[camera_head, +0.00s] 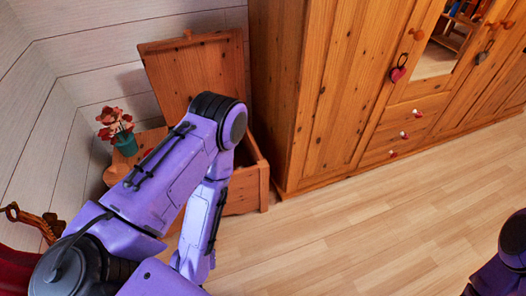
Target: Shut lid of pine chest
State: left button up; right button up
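The pine chest (246,190) stands against the back wall at the left of the wardrobe. Its lid (172,78) is raised and leans up towards the wall, with a small round knob at its top edge. My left arm crosses in front of the chest and hides much of its front and opening. My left gripper is not visible in this view. Part of my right arm shows at the lower right edge, and its gripper is also out of view.
A plant with red flowers in a green pot (125,144) stands left of the chest on a wooden surface. A tall pine wardrobe (322,90) with hanging hearts stands close to the chest's right. The plank floor (380,220) in front is clear. Something red and wooden is at lower left.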

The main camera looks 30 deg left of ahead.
aim_at(178, 69)
jog(key=z, duration=0.65)
jog(key=i, duration=1.25)
jog(key=u, duration=2.7)
jog(key=k, duration=0.5)
jog(key=u, duration=1.75)
jog(key=i, duration=1.2)
jog(key=z, duration=0.05)
